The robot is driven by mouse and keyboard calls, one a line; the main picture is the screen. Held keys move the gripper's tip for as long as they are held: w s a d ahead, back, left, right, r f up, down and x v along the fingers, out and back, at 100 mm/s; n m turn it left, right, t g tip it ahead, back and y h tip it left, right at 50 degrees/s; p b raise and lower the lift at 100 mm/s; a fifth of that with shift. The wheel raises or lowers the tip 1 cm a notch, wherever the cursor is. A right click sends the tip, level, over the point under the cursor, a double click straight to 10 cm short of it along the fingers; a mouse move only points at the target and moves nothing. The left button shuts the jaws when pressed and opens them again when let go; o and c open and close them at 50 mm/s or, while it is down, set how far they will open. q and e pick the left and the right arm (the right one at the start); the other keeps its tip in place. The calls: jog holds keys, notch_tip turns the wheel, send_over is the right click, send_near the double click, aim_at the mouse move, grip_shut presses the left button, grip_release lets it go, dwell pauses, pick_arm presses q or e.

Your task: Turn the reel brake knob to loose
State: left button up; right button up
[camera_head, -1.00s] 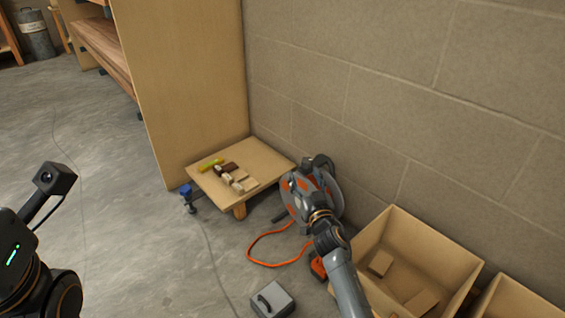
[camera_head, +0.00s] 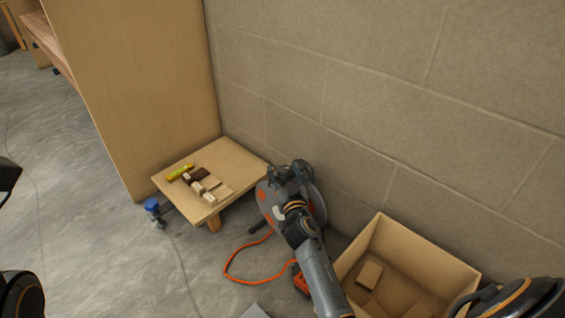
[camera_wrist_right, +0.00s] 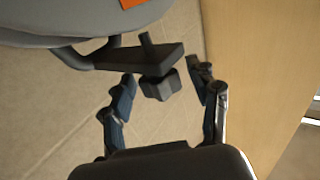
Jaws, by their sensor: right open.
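The cable reel (camera_head: 268,205), a grey disc with orange parts, stands on the floor against the block wall. My right arm covers much of it in the head view. In the right wrist view the reel's grey rim (camera_wrist_right: 60,30) fills the top left. A dark knob (camera_wrist_right: 158,87), apparently the brake knob, sits by a dark frame bar (camera_wrist_right: 130,57). My right gripper (camera_wrist_right: 165,85) is open, its fingers on either side of the knob with gaps showing; it also shows at the reel in the head view (camera_head: 290,172). My left gripper is out of view.
A low wooden table (camera_head: 235,160) with small blocks and a yellow item stands left of the reel. A cardboard box (camera_head: 440,262) with blocks is at the right. An orange cord (camera_head: 228,268) lies on the floor. The wall (camera_head: 390,90) is close behind the reel.

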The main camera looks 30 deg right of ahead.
jog(key=shift+w, duration=0.25)
